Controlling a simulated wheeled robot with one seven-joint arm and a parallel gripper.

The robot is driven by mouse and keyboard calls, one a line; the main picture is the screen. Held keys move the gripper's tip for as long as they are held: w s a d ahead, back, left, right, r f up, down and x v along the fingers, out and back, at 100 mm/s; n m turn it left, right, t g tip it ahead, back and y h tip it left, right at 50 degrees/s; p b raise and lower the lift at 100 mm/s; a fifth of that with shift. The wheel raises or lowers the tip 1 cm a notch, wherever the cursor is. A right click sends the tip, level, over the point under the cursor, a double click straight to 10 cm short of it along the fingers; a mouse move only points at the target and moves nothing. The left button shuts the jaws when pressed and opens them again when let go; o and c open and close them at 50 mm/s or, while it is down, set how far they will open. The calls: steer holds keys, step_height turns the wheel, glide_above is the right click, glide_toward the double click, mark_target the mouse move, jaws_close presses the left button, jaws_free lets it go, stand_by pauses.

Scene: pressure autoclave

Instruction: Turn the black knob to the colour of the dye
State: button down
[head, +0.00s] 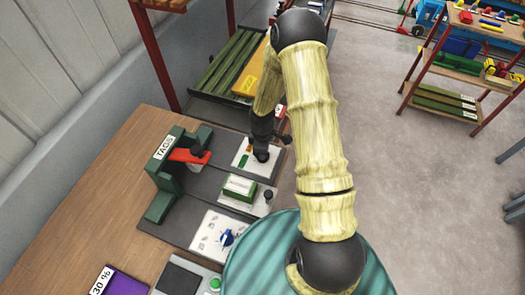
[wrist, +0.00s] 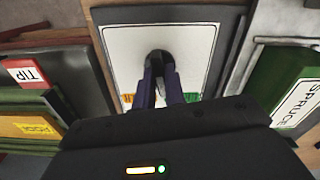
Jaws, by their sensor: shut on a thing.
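The black knob (wrist: 160,62) stands on a white panel (wrist: 195,45) with a dark border. An orange mark (wrist: 127,99) and a green mark (wrist: 193,97) show on the panel either side of my fingers; other marks may be hidden. My gripper (wrist: 162,82) points down at the knob with its two fingers shut on it. In the head view, my gripper (head: 262,140) is over the same panel (head: 240,150), and the knob (head: 261,155) shows just below it. A green block labelled SPRUCE (wrist: 280,85) is right of the panel in the wrist view.
A red lever (head: 190,156) and a green stand labelled TAGS (head: 163,175) are left of the panel. A blue knob (head: 228,238), a small black knob (head: 268,195) and a green button (head: 214,284) are nearer. A purple block (head: 125,285) lies lower left. Bare wood shows left.

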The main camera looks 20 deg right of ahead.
steer(key=n, duration=0.4)
steer(key=shift+w+r+n+p, duration=0.1)
steer(key=shift+n+p, duration=0.2)
steer(key=shift+p, duration=0.05)
stand_by(0.3)
steer(key=c, duration=1.5)
jaws_free()
steer(key=shift+o, duration=0.2)
step_height(320, 180, up, 17)
steer(key=b, duration=0.1)
steer(key=shift+r, duration=0.15)
